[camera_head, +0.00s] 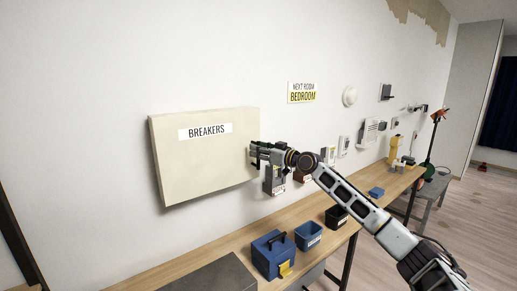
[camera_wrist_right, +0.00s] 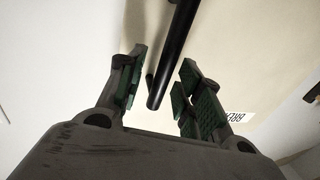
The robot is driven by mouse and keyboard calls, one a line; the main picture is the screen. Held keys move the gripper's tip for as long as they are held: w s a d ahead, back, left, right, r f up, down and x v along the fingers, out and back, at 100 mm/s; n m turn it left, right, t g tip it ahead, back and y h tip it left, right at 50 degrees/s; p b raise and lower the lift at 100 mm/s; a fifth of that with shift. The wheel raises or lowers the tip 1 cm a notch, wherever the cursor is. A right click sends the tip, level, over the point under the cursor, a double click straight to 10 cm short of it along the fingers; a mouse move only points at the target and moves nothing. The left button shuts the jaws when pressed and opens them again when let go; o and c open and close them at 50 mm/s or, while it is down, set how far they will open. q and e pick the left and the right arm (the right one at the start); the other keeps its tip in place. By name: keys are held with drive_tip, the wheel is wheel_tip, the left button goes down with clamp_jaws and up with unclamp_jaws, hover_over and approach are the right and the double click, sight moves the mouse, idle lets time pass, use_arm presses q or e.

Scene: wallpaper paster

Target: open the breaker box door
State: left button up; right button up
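The cream breaker box (camera_head: 205,165) hangs on the wall at left in the head view, with a "BREAKERS" label (camera_head: 205,131) on its front. The door looks shut. My right gripper (camera_head: 255,154) is at the box's right edge, its arm coming from the lower right. In the right wrist view the two green-padded fingers (camera_wrist_right: 160,88) are apart, with a black bar-like handle (camera_wrist_right: 174,60) between them. Gaps show on both sides of the bar, so the fingers do not appear closed on it. The gripper hides the handle in the head view. My left gripper is not in view.
Below the box runs a wooden workbench (camera_head: 232,246) with a blue toolbox (camera_head: 267,258), a blue bin (camera_head: 308,237) and a black bin (camera_head: 336,217). Small devices hang on the wall to the right. The space in front of the box's face looks clear.

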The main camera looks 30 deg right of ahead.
drive_tip(key=shift+w+a, duration=0.1)
drive_tip(key=shift+w, duration=0.1)
drive_tip(key=shift+c, duration=0.3)
clamp_jaws()
